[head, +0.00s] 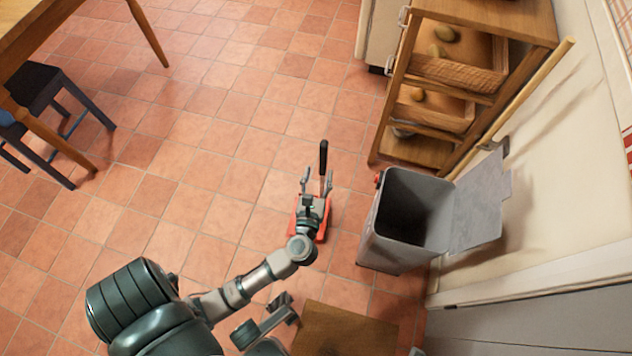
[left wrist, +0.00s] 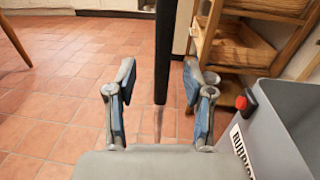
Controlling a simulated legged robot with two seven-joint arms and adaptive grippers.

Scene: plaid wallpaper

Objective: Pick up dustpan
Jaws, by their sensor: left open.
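The dustpan (head: 325,220) is red with a black upright handle (head: 323,158). It stands on the tiled floor, left of the grey bin, and is partly hidden under my left gripper. My left gripper (head: 317,180) is open above the pan, with its fingers on either side of the handle. In the left wrist view the black handle (left wrist: 165,60) rises between the two open fingers of the left gripper (left wrist: 158,85), with a gap on each side. The red pan does not show in that view.
An open grey bin (head: 388,252) with its lid swung right stands close beside the dustpan; it also shows in the left wrist view (left wrist: 275,135). A wooden shelf (head: 490,20) with baskets stands behind it. A table and dark stool (head: 38,85) are far left. Floor between is clear.

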